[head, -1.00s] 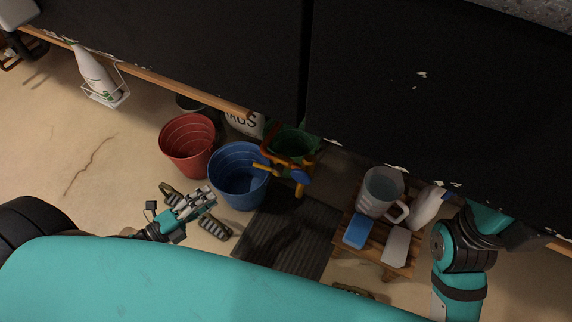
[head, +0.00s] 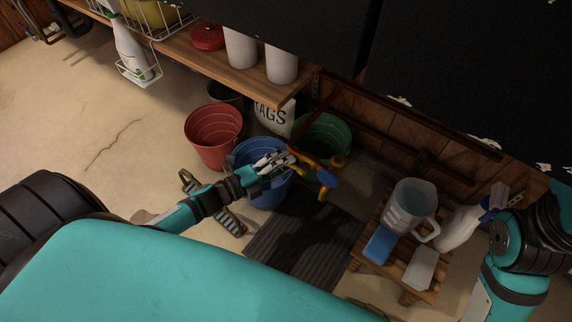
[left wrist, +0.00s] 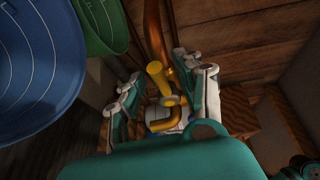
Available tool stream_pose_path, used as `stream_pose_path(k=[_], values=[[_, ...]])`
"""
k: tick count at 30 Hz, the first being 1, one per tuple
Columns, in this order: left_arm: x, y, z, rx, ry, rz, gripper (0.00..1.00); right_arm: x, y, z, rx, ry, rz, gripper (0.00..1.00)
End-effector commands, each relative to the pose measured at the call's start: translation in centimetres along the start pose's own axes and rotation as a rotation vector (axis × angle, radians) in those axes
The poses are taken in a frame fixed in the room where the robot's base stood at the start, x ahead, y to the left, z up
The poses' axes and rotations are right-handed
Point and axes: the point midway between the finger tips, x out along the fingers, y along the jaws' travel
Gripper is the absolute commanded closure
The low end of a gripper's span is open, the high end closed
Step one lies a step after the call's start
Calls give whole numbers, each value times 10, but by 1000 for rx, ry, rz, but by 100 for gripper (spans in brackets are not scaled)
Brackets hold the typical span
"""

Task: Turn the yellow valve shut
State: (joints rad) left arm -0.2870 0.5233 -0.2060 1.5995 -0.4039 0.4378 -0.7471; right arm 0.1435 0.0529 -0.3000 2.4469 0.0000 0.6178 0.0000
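The yellow valve (head: 336,161) shows in the head view, on a pipe in front of the green bucket, with blue parts beside it. My left gripper (head: 287,160) reaches in from the left, its fingertips close to the valve's left side. In the left wrist view the yellow valve (left wrist: 157,78) appears between the two spread fingers of my left gripper (left wrist: 158,92), which is open. I cannot tell whether a finger touches it.
A red bucket (head: 214,138), a blue bucket (head: 266,190) and a green bucket (head: 326,136) stand around the valve. A slatted stool (head: 392,270) at right holds a clear jug (head: 408,205), a blue block (head: 380,244) and a spray bottle (head: 458,228). A wooden shelf (head: 225,78) overhangs the buckets.

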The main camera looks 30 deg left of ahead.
Motion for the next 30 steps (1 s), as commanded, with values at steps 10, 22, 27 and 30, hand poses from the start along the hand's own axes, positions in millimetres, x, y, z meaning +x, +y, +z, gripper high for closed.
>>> stream_pose_path(k=[10,22,27,30], values=[[10,0,0,0,0,1,64,2,-1,-1,-2,12,-4,100],[10,0,0,0,0,1,100,2,-1,-2,-1,13,-4,100],[10,1,0,0,0,2,100,2,-1,-2,-1,13,-4,100],[10,1,0,0,-1,3,100,2,-1,-2,-1,13,-4,100]])
